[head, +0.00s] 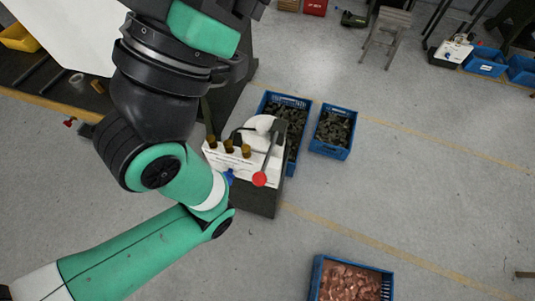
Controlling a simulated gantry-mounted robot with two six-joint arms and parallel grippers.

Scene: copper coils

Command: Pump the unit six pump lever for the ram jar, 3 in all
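A pump unit with a white top panel (221,158) stands on a dark base (262,201) near the middle of the head view. A thin lever with a red ball knob (260,179) leans across its right side, with the knob towards the bottom of the picture. Several brownish-gold capped pieces (229,146) stand in a row on the panel. A white rounded shape (256,125) sits behind them; I cannot tell if it is the ram jar. A green and black arm of mine covers the unit's left side. Neither gripper is visible, and no unit number is readable.
Blue crates of dark pieces stand behind the unit (291,146) and to its right (331,148). A blue crate of copper pieces (318,282) is at the bottom. A grey stool (388,34) stands at the back. Open floor lies to the right.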

